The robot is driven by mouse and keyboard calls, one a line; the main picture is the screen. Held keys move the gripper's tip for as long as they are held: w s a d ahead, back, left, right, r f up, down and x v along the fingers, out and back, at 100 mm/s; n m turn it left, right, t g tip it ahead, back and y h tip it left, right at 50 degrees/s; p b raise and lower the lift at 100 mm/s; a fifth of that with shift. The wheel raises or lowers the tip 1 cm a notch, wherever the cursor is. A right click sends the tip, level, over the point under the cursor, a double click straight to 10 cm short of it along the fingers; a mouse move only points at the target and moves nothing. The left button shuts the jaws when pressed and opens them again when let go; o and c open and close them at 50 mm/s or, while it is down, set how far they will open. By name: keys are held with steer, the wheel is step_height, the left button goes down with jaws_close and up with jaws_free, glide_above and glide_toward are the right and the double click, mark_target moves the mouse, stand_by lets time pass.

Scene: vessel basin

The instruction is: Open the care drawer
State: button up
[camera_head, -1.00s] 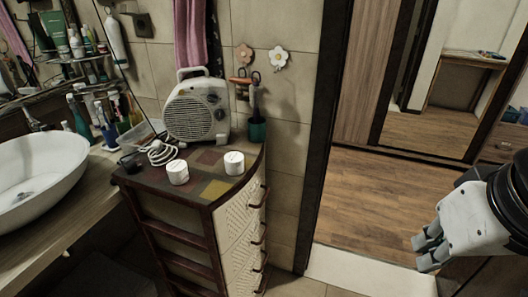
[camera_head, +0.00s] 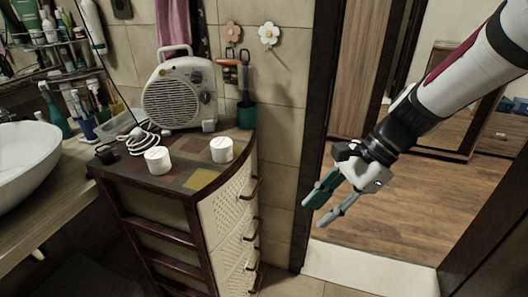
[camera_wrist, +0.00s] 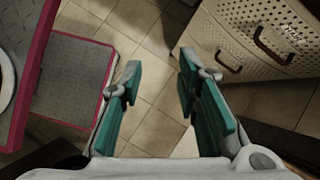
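A dark wooden cabinet with a curved front of cream perforated drawers (camera_head: 232,206) stands left of my gripper in the head view. The drawers are stacked, each with a dark bow handle (camera_head: 256,188), and look closed. In the wrist view, a drawer front (camera_wrist: 250,40) at the upper right has a dark handle (camera_wrist: 272,48) and small pale lettering (camera_wrist: 293,35) that I cannot read surely. My gripper (camera_head: 315,214) is to the right of the cabinet, apart from it, pointing down and left. Its teal fingers (camera_wrist: 158,75) are spread and empty.
A white basin (camera_head: 25,165) is at the left. A dark door frame (camera_head: 318,130) rises behind my gripper. Tiled floor (camera_wrist: 150,115) shows below it.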

steer(key=w+a+f+m+t+y+b, duration=0.1)
steer(key=w+f+m+y+b, duration=0.15)
steer(key=w+f+m, duration=0.5)
steer(key=w+a+f+m+y+b, duration=0.1)
steer(key=w+f+m+y+b, duration=0.3)
steer(key=f, duration=0.6)
steer(key=m+t+y+b, duration=0.2)
steer(key=m+t, duration=0.3)
steer(key=m, duration=0.9)
glide_toward(258, 228)
steer(key=shift+n, duration=0.25)
steer(key=x, duration=0.3)
steer(key=b+x, duration=0.1)
steer(key=x, duration=0.6)
steer(key=shift+f, duration=0.3)
steer(key=shift+c, duration=0.2)
jaws_close()
